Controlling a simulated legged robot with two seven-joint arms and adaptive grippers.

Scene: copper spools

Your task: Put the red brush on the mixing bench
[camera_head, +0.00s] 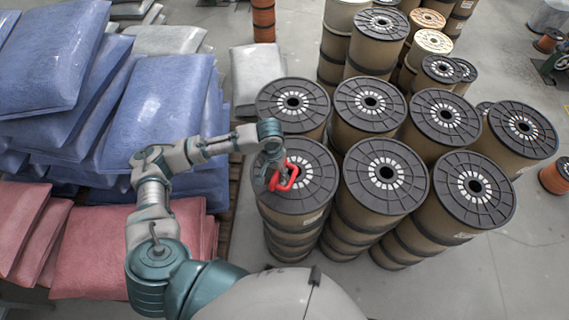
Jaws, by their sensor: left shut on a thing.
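My left arm reaches in from the left over the nearest spools. Its gripper (271,172) is shut on a small bright red object, the red brush (287,178), which shows as a loop-like red shape. The gripper hides part of the brush, and bristles cannot be made out. Brush and gripper appear in front of the black top of the near left spool (312,192); whether they touch it I cannot tell. No mixing bench can be made out. My right gripper is not in view.
Several tall stacks of black-topped spools (385,172) crowd the centre and right. Blue sacks (150,105) and red sacks (85,262) are piled at the left. A pale sack (256,68) lies behind. Grey floor (500,275) is clear at the lower right.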

